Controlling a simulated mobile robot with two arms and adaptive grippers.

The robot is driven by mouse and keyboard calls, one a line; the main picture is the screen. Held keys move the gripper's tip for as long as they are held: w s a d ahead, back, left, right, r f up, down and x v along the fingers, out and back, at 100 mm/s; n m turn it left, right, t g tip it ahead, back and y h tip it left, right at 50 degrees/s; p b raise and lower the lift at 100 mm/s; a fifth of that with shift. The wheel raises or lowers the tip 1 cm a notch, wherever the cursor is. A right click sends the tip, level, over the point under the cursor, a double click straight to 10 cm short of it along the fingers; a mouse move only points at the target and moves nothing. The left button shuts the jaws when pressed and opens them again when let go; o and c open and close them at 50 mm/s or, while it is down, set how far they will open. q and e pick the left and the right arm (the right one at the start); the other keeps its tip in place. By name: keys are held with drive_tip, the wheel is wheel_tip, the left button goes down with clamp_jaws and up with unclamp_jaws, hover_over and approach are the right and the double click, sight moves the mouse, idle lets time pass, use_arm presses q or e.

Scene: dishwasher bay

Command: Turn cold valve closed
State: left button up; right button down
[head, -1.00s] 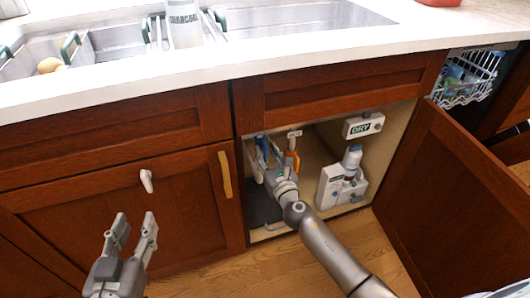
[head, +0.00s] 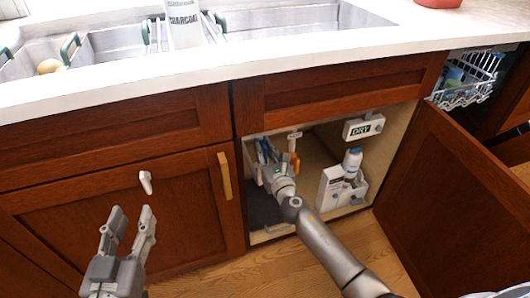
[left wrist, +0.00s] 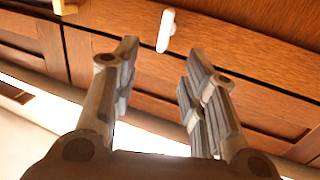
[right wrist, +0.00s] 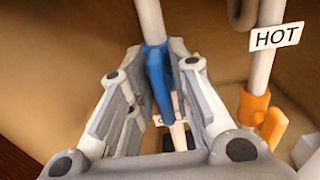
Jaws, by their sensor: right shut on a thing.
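The cold valve is a blue piece (right wrist: 157,75) on a white vertical pipe (right wrist: 150,20) inside the open cabinet. My right gripper (right wrist: 160,60) has its fingers on both sides of the blue valve and is shut on it. A small label below it is mostly hidden. In the head view, the right gripper (head: 266,158) reaches into the cabinet's left part and partly covers the valve. The orange hot valve (right wrist: 262,112), with a HOT tag (right wrist: 277,37), stands on the pipe to the right. My left gripper (head: 130,226) is open and empty, in front of the closed door.
The open cabinet door (head: 465,190) stands to the right. A white caddy with a bottle (head: 343,185) and a DRY box (head: 363,129) are at the cabinet's right side. A white knob (head: 146,182) sticks out near the left gripper.

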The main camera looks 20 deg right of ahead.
use_arm(q)
drive_tip(key=shift+r, duration=0.1)
use_arm(e)
drive_tip(key=shift+m, duration=0.3)
drive_tip(key=shift+d+f+m+b, duration=0.15)
drive_tip(key=shift+m+b, duration=0.15)
drive_tip(key=shift+m, duration=0.6)
drive_tip(key=m, duration=0.2)
drive_tip(key=shift+m+b, duration=0.3)
use_arm(q)
wheel_tip(320, 180, up, 8)
drive_tip(key=s+t+h, duration=0.1)
drive_tip(key=t+h, duration=0.1)
drive_tip(key=t, duration=0.2)
drive_tip(key=shift+s+d+t+b, duration=0.25)
drive_tip(key=shift+d+t+b, duration=0.1)
drive_tip(key=shift+d+t, duration=0.05)
use_arm(e)
drive_tip(key=m, duration=0.8)
drive_tip(key=f+m, duration=0.1)
drive_tip(key=m, duration=0.3)
drive_tip(key=shift+d+m, duration=0.4)
drive_tip(key=c, duration=1.5)
unclamp_jaws()
use_arm(q)
drive_tip(key=shift+a, duration=0.1)
